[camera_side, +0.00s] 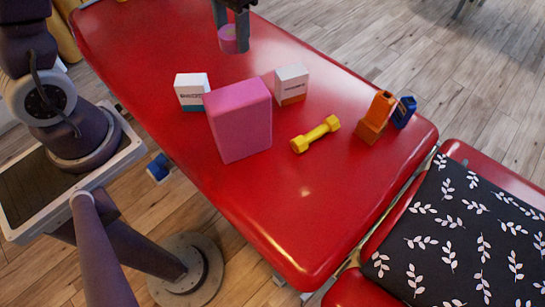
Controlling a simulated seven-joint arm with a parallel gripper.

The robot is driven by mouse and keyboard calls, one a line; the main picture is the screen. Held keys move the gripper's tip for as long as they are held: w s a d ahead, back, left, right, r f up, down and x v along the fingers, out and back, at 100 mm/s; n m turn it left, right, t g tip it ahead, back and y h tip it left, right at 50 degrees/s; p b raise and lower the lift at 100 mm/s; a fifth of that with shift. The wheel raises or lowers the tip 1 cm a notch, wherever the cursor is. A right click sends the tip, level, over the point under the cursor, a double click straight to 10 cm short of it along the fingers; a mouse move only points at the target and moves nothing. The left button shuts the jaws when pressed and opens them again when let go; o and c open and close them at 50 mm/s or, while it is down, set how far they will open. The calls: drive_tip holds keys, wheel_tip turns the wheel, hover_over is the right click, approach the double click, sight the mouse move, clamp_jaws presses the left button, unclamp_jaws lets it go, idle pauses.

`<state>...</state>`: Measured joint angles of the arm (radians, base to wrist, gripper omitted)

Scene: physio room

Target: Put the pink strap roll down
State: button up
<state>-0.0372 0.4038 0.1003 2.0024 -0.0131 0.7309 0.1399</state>
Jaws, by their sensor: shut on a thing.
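The pink strap roll (229,41) is between the fingers of my gripper (232,25) at the top of the side view. My gripper is shut on it, with the roll showing below and between the fingertips. Behind it is the red padded table (290,200). I cannot tell from this one view whether the roll touches the table or hangs above it.
A pink block (240,120) stands between two small boxes, one left (192,92) and one right (292,85). A yellow dumbbell (315,134), an orange object (375,118) and a blue object (404,112) are further right. The table's near part is clear.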

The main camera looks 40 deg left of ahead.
sight(275, 184)
drive_tip(key=shift+d+r, duration=0.15)
drive_tip(key=shift+r, duration=0.8)
drive_tip(key=s+d+n, duration=0.1)
drive_tip(key=d+n, duration=0.1)
drive_tip(key=d, duration=0.1)
drive_tip(key=s+d+n, duration=0.1)
drive_tip(key=d+n, duration=0.2)
drive_tip(key=d, duration=0.1)
drive_tip(key=s+d+f+n, duration=0.1)
drive_tip(key=d+n, duration=0.2)
drive_tip(key=shift+d+g, duration=0.3)
drive_tip(key=shift+d, duration=0.1)
drive_tip(key=s+d+n, duration=0.4)
drive_tip(key=d+n, duration=0.4)
drive_tip(key=d, duration=0.1)
drive_tip(key=shift+s+r, duration=0.3)
drive_tip(key=shift+n, duration=0.4)
wheel_tip(275, 184, down, 18)
drive_tip(key=shift+s+d+r, duration=0.1)
drive_tip(key=shift+s+r, duration=0.05)
drive_tip(key=shift+r, duration=0.1)
drive_tip(key=shift+f, duration=0.25)
wheel_tip(275, 184, down, 10)
drive_tip(key=shift+r, duration=0.2)
